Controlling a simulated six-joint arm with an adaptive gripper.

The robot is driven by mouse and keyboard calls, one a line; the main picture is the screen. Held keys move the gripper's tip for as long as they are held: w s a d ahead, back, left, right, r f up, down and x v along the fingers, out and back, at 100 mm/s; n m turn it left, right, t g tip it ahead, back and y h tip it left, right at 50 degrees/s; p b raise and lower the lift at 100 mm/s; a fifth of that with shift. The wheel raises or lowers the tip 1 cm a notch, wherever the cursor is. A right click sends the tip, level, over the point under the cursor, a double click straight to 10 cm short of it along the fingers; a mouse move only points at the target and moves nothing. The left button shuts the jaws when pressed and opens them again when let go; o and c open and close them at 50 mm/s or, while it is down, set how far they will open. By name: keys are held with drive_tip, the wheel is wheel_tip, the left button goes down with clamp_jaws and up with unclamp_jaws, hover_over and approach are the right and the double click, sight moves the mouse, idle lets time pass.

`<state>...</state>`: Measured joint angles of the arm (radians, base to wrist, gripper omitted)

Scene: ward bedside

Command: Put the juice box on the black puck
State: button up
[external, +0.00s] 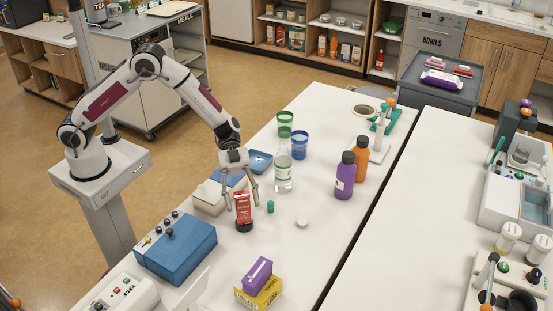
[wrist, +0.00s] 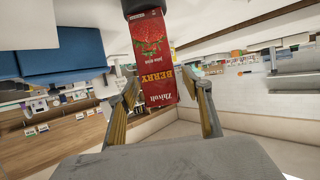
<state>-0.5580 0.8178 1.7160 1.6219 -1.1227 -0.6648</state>
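The red juice box (external: 243,206) stands upright in the external view, on the black puck (external: 244,227) as far as I can tell. My gripper (external: 242,205) points down over it, with one finger on each side. My gripper (wrist: 163,82) is open there, with a clear gap at the right finger; the left finger is close to the box. The puck is mostly hidden by the box.
A blue box (external: 175,250) and a beige box (external: 208,198) stand left of the juice box. A clear bottle (external: 283,170), a small teal item (external: 270,207) and a white disc (external: 302,222) are to the right. Purple and yellow boxes (external: 257,285) lie in front.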

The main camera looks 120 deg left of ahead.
drive_tip(key=shift+r, duration=0.2)
drive_tip(key=v, duration=1.2)
idle(0.9)
drive_tip(key=w+r+t+y, duration=0.2)
drive_tip(key=w+r+y, duration=0.25)
drive_tip(key=r, duration=0.25)
drive_tip(key=s+r+n+t+y, duration=0.1)
drive_tip(key=s+r+n+y, duration=0.2)
drive_tip(key=r, duration=0.4)
drive_tip(key=s+r+n+t+y, duration=0.1)
drive_tip(key=r+n+y, duration=0.2)
drive_tip(key=r+y, duration=0.3)
drive_tip(key=s+d+f+n+g+h, duration=0.1)
drive_tip(key=s+d+f+g, duration=0.1)
drive_tip(key=s+d, duration=0.4)
drive_tip(key=s+d+f+n+g+h, duration=0.1)
drive_tip(key=s+d+f+g, duration=0.2)
drive_tip(key=s, duration=1.3)
drive_tip(key=s+d+f+n+g+h, duration=0.1)
drive_tip(key=s+d+f+g+h, duration=0.1)
drive_tip(key=s+d, duration=0.8)
drive_tip(key=shift+s+f+g, duration=0.35)
drive_tip(key=shift+s+g, duration=0.15)
drive_tip(key=shift+s, duration=0.15)
